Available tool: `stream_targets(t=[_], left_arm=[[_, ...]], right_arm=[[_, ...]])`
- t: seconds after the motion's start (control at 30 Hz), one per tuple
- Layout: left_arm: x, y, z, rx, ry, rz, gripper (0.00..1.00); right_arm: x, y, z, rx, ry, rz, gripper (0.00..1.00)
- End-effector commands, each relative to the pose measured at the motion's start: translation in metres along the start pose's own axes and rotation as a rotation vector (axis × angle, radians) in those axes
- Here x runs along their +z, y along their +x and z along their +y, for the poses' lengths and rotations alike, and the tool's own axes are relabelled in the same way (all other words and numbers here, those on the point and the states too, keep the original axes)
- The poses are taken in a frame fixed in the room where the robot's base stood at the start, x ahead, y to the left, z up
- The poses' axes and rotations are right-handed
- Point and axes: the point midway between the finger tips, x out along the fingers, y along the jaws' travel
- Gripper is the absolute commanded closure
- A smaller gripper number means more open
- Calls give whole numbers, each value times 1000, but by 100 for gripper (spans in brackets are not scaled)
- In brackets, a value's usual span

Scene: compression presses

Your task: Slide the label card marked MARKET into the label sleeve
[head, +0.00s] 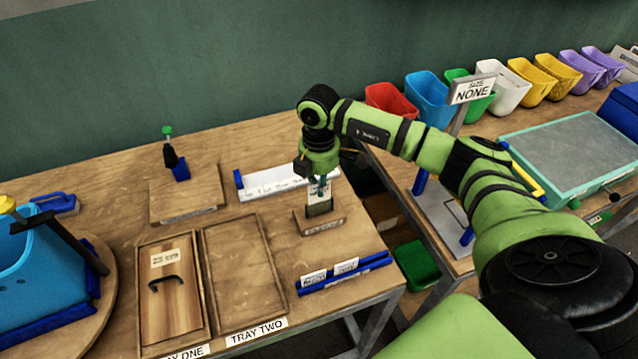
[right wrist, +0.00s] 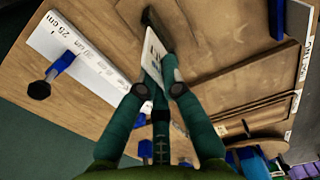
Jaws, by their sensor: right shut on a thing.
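My right gripper (head: 320,182) is shut on a white label card (right wrist: 154,52), its teal fingers pinching the card's near end. The card has dark print that I cannot read from here. The gripper points down at a small upright holder on a wooden base (head: 327,224), which appears to be the label sleeve. The card's far end is at the dark upright part (right wrist: 156,22) in the right wrist view. I cannot tell whether the card is inside it or only against it. My left gripper is not in view.
A blue rack (head: 345,278) with two white cards stands at the front. A white ruler board (head: 275,183) with blue ends lies behind the holder. Two wooden trays (head: 238,270) are to the left. A sign reading NONE (head: 472,90) and coloured bins are on the right.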

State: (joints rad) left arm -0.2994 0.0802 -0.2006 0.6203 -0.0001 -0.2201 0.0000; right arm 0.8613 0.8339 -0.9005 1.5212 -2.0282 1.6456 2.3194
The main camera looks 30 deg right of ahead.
Motion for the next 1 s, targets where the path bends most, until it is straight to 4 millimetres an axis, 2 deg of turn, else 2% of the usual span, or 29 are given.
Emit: stream_targets(t=[1.0], left_arm=[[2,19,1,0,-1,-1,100]], right_arm=[[0,27,0,0,0,0,100]])
